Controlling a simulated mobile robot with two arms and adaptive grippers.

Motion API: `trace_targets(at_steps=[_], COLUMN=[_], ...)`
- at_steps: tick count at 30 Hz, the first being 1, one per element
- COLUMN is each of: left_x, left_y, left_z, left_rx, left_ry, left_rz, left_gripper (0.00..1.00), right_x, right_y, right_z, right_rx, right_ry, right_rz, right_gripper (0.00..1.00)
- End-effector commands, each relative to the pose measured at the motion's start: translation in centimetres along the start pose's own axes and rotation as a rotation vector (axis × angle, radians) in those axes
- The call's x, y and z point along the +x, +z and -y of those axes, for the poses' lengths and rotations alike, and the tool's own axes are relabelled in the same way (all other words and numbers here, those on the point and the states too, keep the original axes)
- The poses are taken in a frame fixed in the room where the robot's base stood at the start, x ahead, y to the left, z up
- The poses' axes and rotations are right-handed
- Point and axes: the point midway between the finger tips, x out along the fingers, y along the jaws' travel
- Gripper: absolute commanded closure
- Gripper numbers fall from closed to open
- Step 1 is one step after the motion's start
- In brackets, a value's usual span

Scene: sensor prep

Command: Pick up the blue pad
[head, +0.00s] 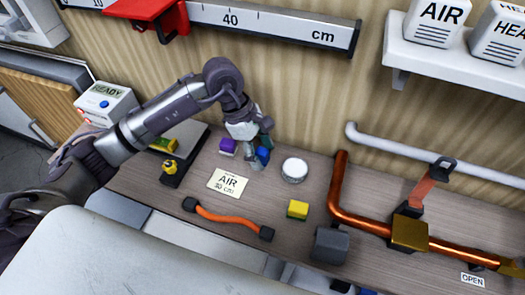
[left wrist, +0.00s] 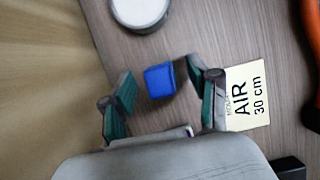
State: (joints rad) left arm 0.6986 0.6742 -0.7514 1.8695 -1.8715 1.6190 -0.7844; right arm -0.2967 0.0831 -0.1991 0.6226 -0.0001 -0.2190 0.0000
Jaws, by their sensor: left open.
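The blue pad (head: 263,156) is a small blue block on the wooden bench, close to my left gripper (head: 257,150) in the head view. In the left wrist view the blue pad (left wrist: 159,81) shows between the two green-lined fingers of my open left gripper (left wrist: 160,72). A gap shows on each side of the pad. I cannot tell how far the fingertips are above the bench. In the head view the fingers partly cover the pad. My right gripper is in neither view.
An AIR 30 cm card (head: 229,182), orange hose (head: 228,218) and yellow block (head: 297,209) lie nearer. A copper pipe (head: 336,190) runs along the right.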

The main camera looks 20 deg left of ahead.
Motion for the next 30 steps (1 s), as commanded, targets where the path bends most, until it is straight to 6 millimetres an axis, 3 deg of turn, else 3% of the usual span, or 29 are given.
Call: trace_targets(at_steps=[10,21,30], left_x=[0.81,0.78,0.62], left_y=[-0.06,-0.07,-0.02], left_z=[-0.07,-0.07,-0.1], left_rx=[0.001,0.001,0.001], left_ry=[0.002,0.002,0.003], left_rz=[0.0,0.0,0.0], left_gripper=[0.4,1.0,1.0], right_x=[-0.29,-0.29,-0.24], right_y=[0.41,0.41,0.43], right_z=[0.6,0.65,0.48], right_rx=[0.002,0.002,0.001], right_ry=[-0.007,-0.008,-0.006], right_rz=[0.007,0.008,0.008], right_gripper=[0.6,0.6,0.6])
